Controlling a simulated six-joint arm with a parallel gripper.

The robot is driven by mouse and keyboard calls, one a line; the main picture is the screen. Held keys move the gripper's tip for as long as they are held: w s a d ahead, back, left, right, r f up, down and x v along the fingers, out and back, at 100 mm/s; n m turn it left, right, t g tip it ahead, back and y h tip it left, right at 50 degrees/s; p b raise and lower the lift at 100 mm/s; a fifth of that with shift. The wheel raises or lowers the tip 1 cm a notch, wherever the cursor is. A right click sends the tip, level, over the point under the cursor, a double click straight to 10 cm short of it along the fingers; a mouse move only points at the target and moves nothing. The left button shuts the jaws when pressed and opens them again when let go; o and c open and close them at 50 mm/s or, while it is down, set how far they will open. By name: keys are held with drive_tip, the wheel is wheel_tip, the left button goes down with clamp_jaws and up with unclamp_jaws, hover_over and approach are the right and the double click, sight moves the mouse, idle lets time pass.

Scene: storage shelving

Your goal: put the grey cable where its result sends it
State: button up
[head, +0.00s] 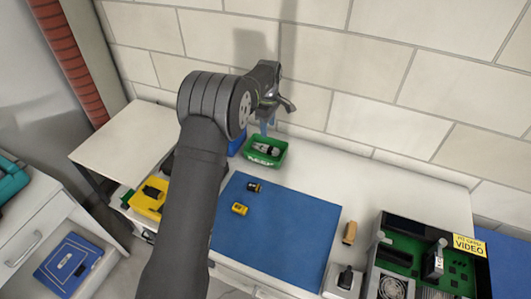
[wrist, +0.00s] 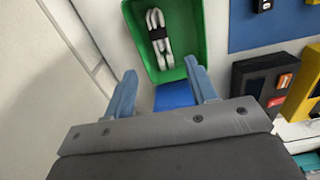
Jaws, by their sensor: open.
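The grey cable (wrist: 158,36) is a pale looped bundle with a black band around it. It lies in a green tray (wrist: 196,16) in the wrist view. In the head view the green tray (head: 284,158) stands at the back of the bench by the wall, with the cable (head: 266,150) inside. White lettering on its front is too small to read surely. My gripper (head: 268,126) is open and empty above and behind the tray. In the wrist view its blue fingertips (wrist: 161,78) are spread apart, short of the cable. No test result is readable.
A blue bin (head: 237,144) stands left of the green tray, partly behind my arm. A yellow bin (head: 147,204) with black contents is further left. Small yellow-and-black items (head: 240,209) lie on a blue mat (head: 285,235). An open computer case (head: 425,265) stands at right.

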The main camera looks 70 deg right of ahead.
wheel_tip(320, 180, up, 11)
drive_tip(key=shift+f, duration=0.1)
idle(0.3)
wheel_tip(320, 180, down, 17)
drive_tip(key=shift+f, duration=0.2)
drive_tip(key=shift+r, duration=1.7)
drive_tip(key=shift+f, duration=0.1)
